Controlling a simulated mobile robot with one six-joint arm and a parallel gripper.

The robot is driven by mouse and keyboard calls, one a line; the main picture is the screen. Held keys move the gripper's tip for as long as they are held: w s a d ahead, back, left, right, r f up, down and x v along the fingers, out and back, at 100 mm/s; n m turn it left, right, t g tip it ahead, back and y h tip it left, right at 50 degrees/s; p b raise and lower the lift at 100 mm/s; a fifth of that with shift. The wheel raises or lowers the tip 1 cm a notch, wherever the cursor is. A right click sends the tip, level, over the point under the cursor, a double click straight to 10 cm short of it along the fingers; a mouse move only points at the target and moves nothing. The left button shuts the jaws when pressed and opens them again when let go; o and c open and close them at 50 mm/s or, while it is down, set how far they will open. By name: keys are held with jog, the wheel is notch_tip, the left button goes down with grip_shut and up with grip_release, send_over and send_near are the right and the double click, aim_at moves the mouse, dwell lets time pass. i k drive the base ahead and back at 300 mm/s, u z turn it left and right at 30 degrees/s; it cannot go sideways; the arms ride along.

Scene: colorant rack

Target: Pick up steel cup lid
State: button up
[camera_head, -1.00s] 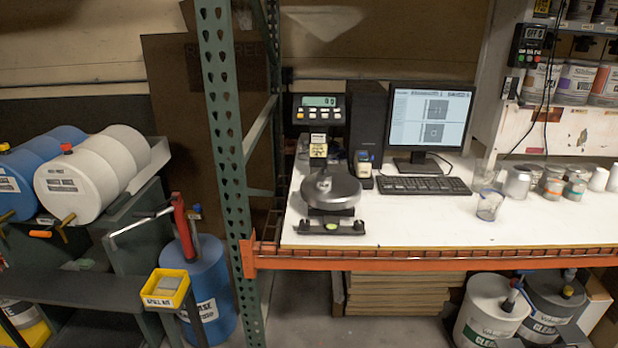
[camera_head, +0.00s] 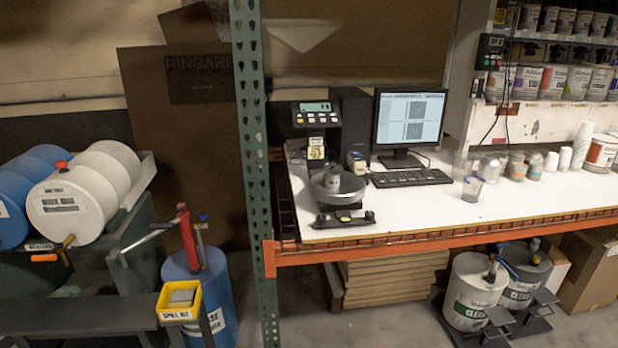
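A small grey metal object (camera_head: 341,179) sits on the round steel pan of the scale (camera_head: 325,194) at the bench's left end. It may be the steel cup or its lid, but it is too small to tell. Several small metal cups or cans (camera_head: 490,168) stand on the right of the bench, and I cannot make out a separate lid among them. My gripper is not in view.
The white bench (camera_head: 440,212) has an orange front beam and a green upright (camera_head: 251,110) at its left. A keyboard (camera_head: 410,178), monitor (camera_head: 409,120) and clear cup (camera_head: 473,189) stand on it. Pails (camera_head: 470,295) stand below. The bench's front middle is clear.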

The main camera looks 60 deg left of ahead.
aim_at(332, 172)
jog(key=z, duration=0.05)
jog(key=k, duration=1.05)
jog(key=u, duration=2.6)
jog(key=i, duration=0.3)
